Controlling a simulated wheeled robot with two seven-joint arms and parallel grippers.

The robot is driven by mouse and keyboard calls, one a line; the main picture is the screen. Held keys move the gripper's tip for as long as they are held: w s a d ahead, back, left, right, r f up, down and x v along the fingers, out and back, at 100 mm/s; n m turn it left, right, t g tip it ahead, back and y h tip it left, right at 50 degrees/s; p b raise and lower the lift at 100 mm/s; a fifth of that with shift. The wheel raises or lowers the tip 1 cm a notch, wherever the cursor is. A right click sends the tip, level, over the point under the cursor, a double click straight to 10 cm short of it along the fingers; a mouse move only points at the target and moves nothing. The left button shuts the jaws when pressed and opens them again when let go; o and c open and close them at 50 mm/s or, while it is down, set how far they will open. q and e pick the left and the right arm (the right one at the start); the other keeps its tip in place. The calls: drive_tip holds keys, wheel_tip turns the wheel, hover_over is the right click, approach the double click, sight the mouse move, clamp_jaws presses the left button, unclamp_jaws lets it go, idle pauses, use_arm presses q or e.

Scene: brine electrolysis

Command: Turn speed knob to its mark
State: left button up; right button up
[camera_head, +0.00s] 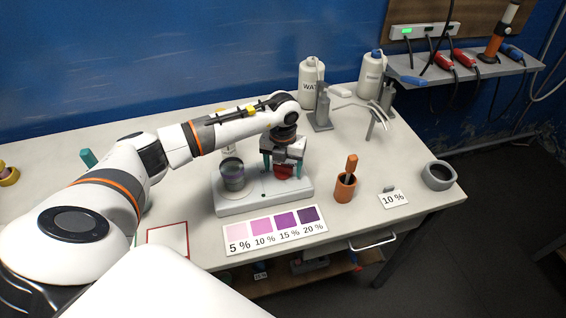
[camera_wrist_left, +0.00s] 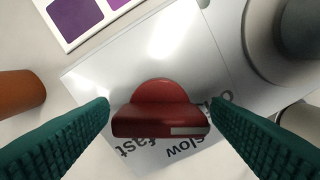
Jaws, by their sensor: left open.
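The red speed knob (camera_head: 283,172) is on the right part of a light grey stirrer base (camera_head: 262,200). In the left wrist view the knob (camera_wrist_left: 160,108) has a straight bar with a white line (camera_wrist_left: 187,130) at its right end. Upside-down words "slow" and "fast" show on the base near it, and another label is partly covered. My left gripper (camera_head: 283,166) is open over the knob, with one teal finger on either side. The fingertips are close to the bar's ends; I cannot tell if they touch. My right gripper is not in view.
A colour card (camera_head: 275,231) lies in front. An orange pot with a handled tool (camera_head: 345,188), a "10 %" card (camera_head: 393,199) and a grey bowl (camera_head: 438,176) are to the right. White bottles (camera_head: 311,84) stand behind.

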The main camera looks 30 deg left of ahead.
use_arm(q)
drive_tip(key=shift+f, duration=0.1)
drive_tip(key=c, duration=1)
